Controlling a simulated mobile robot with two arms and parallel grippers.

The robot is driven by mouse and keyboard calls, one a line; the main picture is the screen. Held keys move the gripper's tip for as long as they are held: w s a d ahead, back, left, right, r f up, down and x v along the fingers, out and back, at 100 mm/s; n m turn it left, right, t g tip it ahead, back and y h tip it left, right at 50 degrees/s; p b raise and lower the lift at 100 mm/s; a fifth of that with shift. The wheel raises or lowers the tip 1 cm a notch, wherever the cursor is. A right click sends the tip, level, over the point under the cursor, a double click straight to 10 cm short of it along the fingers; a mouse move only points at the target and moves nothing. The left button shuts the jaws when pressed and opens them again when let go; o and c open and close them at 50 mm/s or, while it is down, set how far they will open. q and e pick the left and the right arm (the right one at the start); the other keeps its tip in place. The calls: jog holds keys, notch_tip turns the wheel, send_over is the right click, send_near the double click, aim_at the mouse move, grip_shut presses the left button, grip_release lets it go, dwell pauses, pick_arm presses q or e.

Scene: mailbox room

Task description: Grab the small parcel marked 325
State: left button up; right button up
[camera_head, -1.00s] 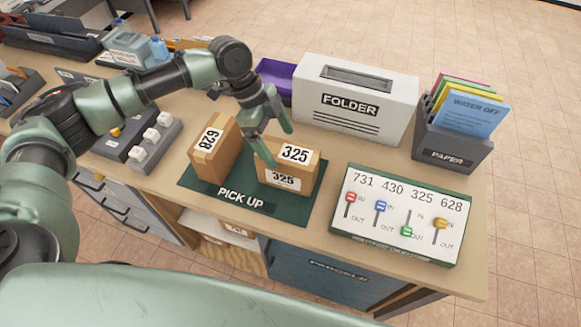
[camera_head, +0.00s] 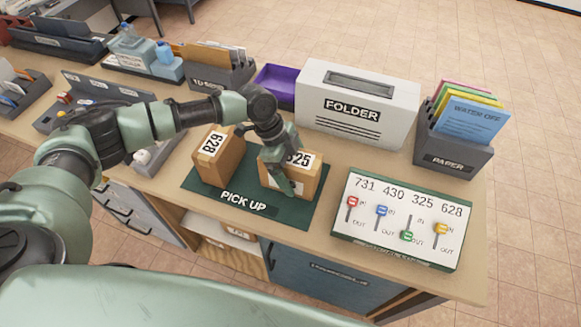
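The small brown parcel marked 325 (camera_head: 309,177) sits on the dark green PICK UP mat (camera_head: 245,205), on its right half. My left gripper (camera_head: 284,180) is low at this parcel, its fingers in front of its top and near face and partly hiding the labels. One finger shows over the near face; whether the other is on the far side is hidden, so I cannot tell whether the fingers touch or grip it. A taller brown parcel marked 628 (camera_head: 220,158) stands upright on the left half of the mat. My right gripper is not in view.
A white FOLDER box (camera_head: 352,115) and a purple tray (camera_head: 275,84) stand behind the mat. A switch board with numbers (camera_head: 398,215) lies to the right. A grey PAPER holder (camera_head: 452,152) stands at the back right. Wood table shows around the mat.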

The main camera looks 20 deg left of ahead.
pick_arm(q)
jog(key=shift+f, duration=0.2)
jog(key=shift+c, duration=0.3)
jog(key=shift+r, duration=0.1)
grip_shut()
